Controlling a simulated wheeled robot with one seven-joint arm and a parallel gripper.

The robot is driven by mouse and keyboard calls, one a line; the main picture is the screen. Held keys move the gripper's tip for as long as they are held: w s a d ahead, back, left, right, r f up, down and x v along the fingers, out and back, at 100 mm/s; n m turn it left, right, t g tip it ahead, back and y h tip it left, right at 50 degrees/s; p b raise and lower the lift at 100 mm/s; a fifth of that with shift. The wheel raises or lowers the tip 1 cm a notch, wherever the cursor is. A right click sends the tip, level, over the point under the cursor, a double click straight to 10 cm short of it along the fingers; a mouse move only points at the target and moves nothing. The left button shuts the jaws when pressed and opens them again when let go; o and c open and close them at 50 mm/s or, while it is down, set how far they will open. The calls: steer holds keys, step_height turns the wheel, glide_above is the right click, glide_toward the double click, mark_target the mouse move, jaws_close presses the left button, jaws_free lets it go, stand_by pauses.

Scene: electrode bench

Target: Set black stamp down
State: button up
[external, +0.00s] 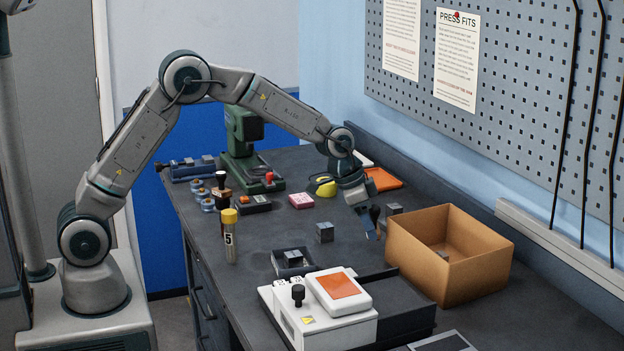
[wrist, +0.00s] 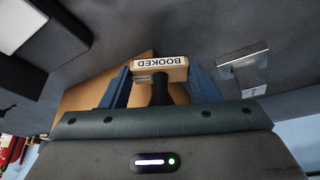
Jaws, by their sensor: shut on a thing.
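The black stamp (wrist: 158,90) has a black handle and a wooden block with a white label reading "BOOKED". In the wrist view it sits between the two blue fingers of my gripper (wrist: 162,80), handle toward the palm. My gripper is shut on it. In the external view my gripper (external: 374,226) points down over the dark bench, just left of the cardboard box, with the black handle showing between the fingers. The wooden block cannot be made out there, and I cannot tell whether the stamp touches the bench.
The open cardboard box (external: 465,280) stands right of my gripper. A metal block (external: 394,209) is close behind; another (external: 324,232) lies to the left. A white device with an orange pad (external: 340,287) is in front. Another black-knobbed stamp (external: 221,186) stands at far left. Some bench between is clear.

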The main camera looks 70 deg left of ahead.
mark_target(374, 252)
steer(key=shift+w+a+f, duration=0.4)
steer(key=shift+a+f, duration=0.05)
steer(key=shift+a, duration=0.15)
steer(key=shift+w+a+f, duration=0.4)
steer(key=shift+a, duration=0.15)
steer(key=shift+f+p, duration=0.65)
steer(key=shift+f, duration=1.3)
steer(key=shift+f, duration=0.2)
steer(key=o, duration=1)
steer(key=shift+r, duration=0.1)
